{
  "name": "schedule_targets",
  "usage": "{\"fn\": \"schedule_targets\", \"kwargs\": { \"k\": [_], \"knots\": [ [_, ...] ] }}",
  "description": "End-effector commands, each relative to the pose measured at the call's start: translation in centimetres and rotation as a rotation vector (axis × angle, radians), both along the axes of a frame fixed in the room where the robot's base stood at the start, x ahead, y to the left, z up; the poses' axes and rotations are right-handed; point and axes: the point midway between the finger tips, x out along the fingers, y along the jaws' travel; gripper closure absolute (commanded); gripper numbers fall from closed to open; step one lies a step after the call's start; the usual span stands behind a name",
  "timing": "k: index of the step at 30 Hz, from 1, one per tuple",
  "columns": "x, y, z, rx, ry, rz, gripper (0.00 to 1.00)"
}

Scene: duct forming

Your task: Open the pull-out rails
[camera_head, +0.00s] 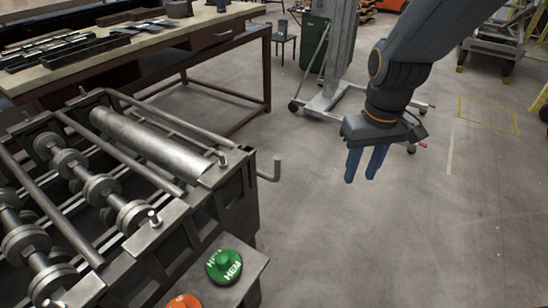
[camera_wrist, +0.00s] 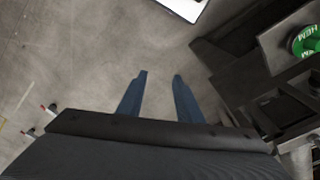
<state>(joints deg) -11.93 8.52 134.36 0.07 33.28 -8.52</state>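The forming machine (camera_head: 205,215) fills the left of the head view, with steel bars and rollers on its top. A bent rod like a handle (camera_head: 275,172) sticks out from its right side. I cannot tell for sure which parts are the pull-out rails. My gripper (camera_head: 361,180) hangs over bare floor to the right of the machine, apart from the rod. In the wrist view its two blue fingers (camera_wrist: 160,75) are apart with nothing between them. The machine's dark side (camera_wrist: 270,90) shows at the right there.
A green button (camera_head: 224,265) and an orange one (camera_head: 184,301) sit on the machine's front ledge. A workbench (camera_head: 235,20) with metal parts stands behind. A wheeled stand (camera_head: 335,98) is behind my gripper. The floor at the right is clear.

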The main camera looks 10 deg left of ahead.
Motion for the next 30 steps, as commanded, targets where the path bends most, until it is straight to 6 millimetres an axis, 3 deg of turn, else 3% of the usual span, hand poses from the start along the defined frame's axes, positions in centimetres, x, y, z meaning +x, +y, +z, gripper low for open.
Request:
{"fn": "schedule_targets", "kwargs": {
  "k": [1, 6, 9, 12, 17, 30],
  "knots": [
    [1.3, 3.2, 0.7, -0.004, 0.008, 0.102, 0.68],
    [3.4, 12.2, 2.4, -0.021, 0.035, 0.393, 0.68],
    [3.6, 16.1, 3.1, -0.027, 0.048, 0.515, 0.68],
    [3.5, 18.6, 3.4, -0.032, 0.055, 0.590, 0.68],
    [3.4, 19.9, 3.0, -0.035, 0.061, 0.630, 0.68],
    [3.4, 19.7, -3.1, -0.035, 0.061, 0.627, 0.68]
  ]
}}
